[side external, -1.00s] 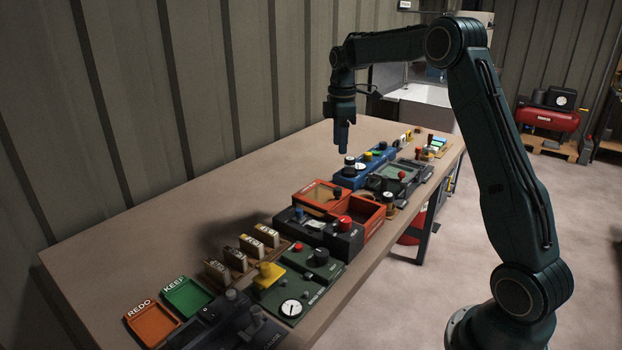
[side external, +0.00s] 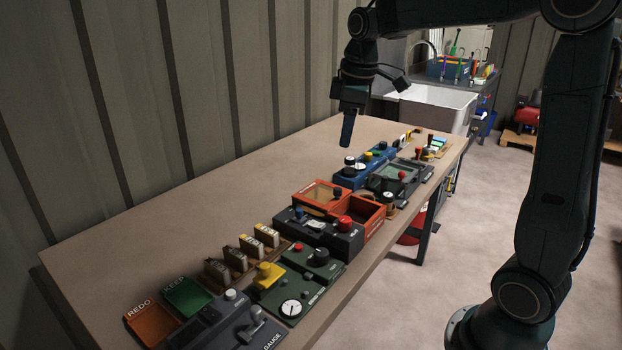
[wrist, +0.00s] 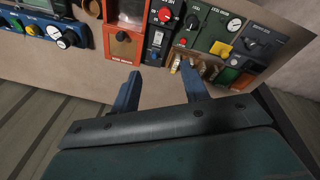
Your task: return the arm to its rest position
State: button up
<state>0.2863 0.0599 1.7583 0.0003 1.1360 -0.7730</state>
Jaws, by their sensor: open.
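My gripper (side external: 347,130) hangs above the far part of the workbench (side external: 190,215) in the side view, fingers pointing down, clear of the things below. In the wrist view my gripper (wrist: 157,92) shows two blue fingers spread apart with nothing between them. The bench top and the row of devices lie beyond the fingertips. My arm reaches in from the right side of the side view, with its upper part cut off by the top edge.
Below the gripper are a blue panel (side external: 352,178) with knobs and an orange open box (side external: 367,213). Green (side external: 188,296) and orange (side external: 152,322) trays sit at the near end. A corrugated wall (side external: 120,100) runs behind. The bench's wall side is bare.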

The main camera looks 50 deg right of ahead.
jog(key=s+a+f+m+t, duration=0.1)
jog(key=s+a, duration=0.4)
jog(key=s, duration=0.5)
jog(key=s+a+f+m+t, duration=0.2)
jog(key=s+a+m, duration=0.2)
jog(key=s, duration=0.6)
jog(key=shift+s+a+f+m+y, duration=0.2)
jog(key=shift+a+f+m+y, duration=0.1)
jog(key=shift+a, duration=0.85)
